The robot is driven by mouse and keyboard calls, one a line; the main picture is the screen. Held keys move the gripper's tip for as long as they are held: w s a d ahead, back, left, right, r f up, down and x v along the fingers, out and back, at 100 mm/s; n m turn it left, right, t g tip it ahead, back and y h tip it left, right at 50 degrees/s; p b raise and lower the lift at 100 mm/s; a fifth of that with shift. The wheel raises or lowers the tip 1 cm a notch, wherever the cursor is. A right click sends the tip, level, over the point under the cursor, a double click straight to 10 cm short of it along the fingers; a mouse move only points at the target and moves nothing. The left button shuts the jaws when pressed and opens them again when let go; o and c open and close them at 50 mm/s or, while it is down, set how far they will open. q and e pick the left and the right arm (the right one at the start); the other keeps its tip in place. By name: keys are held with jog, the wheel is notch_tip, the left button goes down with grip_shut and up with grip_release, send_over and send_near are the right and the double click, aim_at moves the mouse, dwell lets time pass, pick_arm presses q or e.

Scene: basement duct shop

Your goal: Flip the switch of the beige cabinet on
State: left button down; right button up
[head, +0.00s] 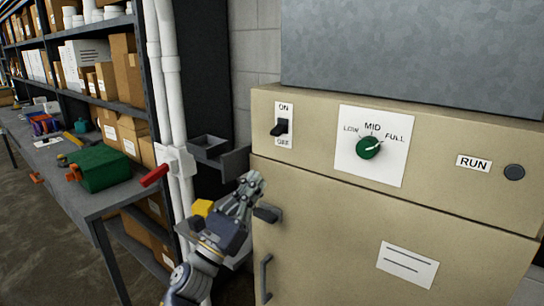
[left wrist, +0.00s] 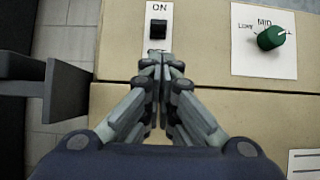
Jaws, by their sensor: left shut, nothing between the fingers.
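The beige cabinet (head: 330,190) stands at the right in the head view. Its black toggle switch (head: 281,127) sits on a white plate marked ON at the top and OFF at the bottom. The switch also shows in the left wrist view (left wrist: 158,31), just beyond my fingertips. I cannot tell for certain which way the lever is set. My left gripper (head: 252,182) is shut and empty, below the switch and in front of the cabinet. In the left wrist view its fingertips (left wrist: 161,62) cover the lower part of the switch plate. My right gripper is not in view.
A green knob (head: 368,147) marked LOW, MID, FULL and a dark round RUN button (head: 514,172) are on the same panel. A red lever handle (head: 154,175) on white pipes and a workbench with a green toolbox (head: 100,168) are at the left.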

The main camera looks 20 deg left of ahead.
aim_at(279, 130)
pick_arm(q)
jog(key=p+x, duration=0.4)
jog(key=x, duration=0.5)
jog(key=shift+w+r+p, duration=0.2)
jog(key=shift+w+p, duration=0.1)
jog(key=shift+w, duration=0.15)
jog(key=shift+d, duration=0.1)
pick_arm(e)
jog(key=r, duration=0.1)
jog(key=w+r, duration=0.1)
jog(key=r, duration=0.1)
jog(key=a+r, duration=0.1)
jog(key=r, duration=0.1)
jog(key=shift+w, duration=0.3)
pick_arm(q)
jog(key=shift+w, duration=0.1)
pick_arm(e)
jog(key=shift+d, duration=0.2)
